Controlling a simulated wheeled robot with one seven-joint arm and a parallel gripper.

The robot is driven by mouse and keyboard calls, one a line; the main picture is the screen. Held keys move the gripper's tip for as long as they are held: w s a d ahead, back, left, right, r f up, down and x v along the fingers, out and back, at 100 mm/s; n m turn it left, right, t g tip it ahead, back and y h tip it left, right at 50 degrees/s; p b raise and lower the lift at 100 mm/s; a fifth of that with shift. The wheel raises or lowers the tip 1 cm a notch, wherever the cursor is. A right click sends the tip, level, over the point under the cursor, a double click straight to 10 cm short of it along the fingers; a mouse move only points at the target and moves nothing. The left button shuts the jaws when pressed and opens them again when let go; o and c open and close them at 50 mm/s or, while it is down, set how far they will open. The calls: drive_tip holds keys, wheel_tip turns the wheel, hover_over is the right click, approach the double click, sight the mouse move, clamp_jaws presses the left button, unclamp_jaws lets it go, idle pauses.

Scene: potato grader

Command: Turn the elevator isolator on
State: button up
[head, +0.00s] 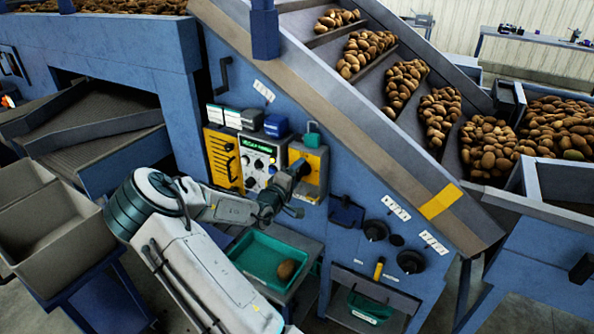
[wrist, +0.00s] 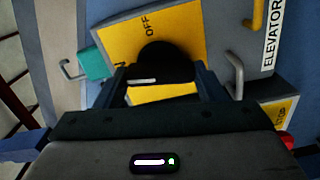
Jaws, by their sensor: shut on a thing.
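The elevator isolator is a black rotary knob (wrist: 166,58) on a yellow plate (wrist: 120,38) marked OFF and ON in the wrist view. The wrist view is turned, so the words read sideways. My gripper (wrist: 162,84) is shut on the knob, one finger on each side. In the head view the yellow plate (head: 317,160) sits on the blue machine's front, and my gripper (head: 299,170) reaches it from the left. The knob is mostly hidden there by the gripper, and its exact pointing is hard to tell. An ELEVATOR label (wrist: 271,42) shows beside the plate.
A teal padlock (head: 312,136) hangs just above the plate. A control panel with dials (head: 258,160) and a yellow slotted plate (head: 222,157) are close on the left. Below is a green tray (head: 245,257) with a potato (head: 286,270). Potatoes fill the sloping elevator (head: 440,115).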

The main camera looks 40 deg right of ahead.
drive_tip(key=shift+n, duration=1)
drive_tip(key=o, duration=1)
drive_tip(key=b+v, duration=0.1)
drive_tip(key=v, duration=1.3)
drive_tip(key=shift+b, duration=0.4)
drive_tip(key=shift+d+f, duration=0.1)
